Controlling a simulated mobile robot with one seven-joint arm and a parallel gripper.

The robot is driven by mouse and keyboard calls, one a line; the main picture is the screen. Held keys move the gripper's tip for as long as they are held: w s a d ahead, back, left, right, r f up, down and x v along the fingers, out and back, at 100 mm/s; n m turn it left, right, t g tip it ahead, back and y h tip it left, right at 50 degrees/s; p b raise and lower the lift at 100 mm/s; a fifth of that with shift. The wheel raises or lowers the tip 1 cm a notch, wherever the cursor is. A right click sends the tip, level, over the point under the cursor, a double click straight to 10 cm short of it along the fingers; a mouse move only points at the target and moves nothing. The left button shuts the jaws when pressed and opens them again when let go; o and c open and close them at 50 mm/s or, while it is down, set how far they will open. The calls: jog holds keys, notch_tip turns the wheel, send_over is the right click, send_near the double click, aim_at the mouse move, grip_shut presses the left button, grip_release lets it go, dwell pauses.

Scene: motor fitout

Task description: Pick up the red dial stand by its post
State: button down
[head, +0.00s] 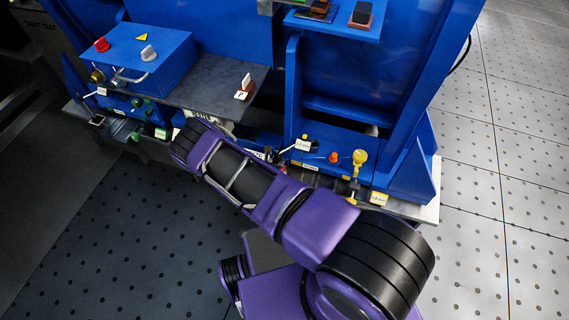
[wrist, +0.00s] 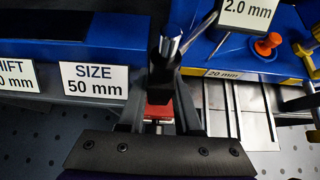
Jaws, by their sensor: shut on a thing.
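In the wrist view, my gripper (wrist: 161,88) has its two dark fingers close together in the middle of the picture. They are shut on the red dial stand, whose red part (wrist: 158,111) shows between them. A dark block and a shiny round metal post end (wrist: 171,41) rise just beyond the fingertips. The gripped part of the post is mostly hidden by the fingers. In the head view my purple and black arm covers the gripper, and I cannot make out the stand there.
Labels reading "SIZE 50 mm" (wrist: 94,81) and "2.0 mm" (wrist: 248,12) stand nearby. Metal strips (wrist: 238,115) lie right of the fingers. An orange knob (head: 333,157) and yellow knob (head: 360,157) sit on the blue fixture. A blue box (head: 150,55) stands at left.

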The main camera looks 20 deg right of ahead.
dwell(0.4)
jog(key=shift+w+r+p, duration=0.1)
jog(key=shift+r+p, duration=0.9)
jog(key=shift+r, duration=0.15)
jog(key=s+a+p, duration=0.2)
jog(key=s+a, duration=0.2)
jog(key=s, duration=0.2)
jog(key=shift+s+a, duration=0.25)
jog(key=shift+a, duration=0.15)
dwell(0.5)
jog(key=shift+p, duration=0.3)
jog(key=p+v, duration=0.3)
jog(key=v, duration=0.2)
jog(key=shift+r+p, duration=0.4)
jog(key=shift+r, duration=0.05)
jog(key=shift+s, duration=0.1)
dwell(0.4)
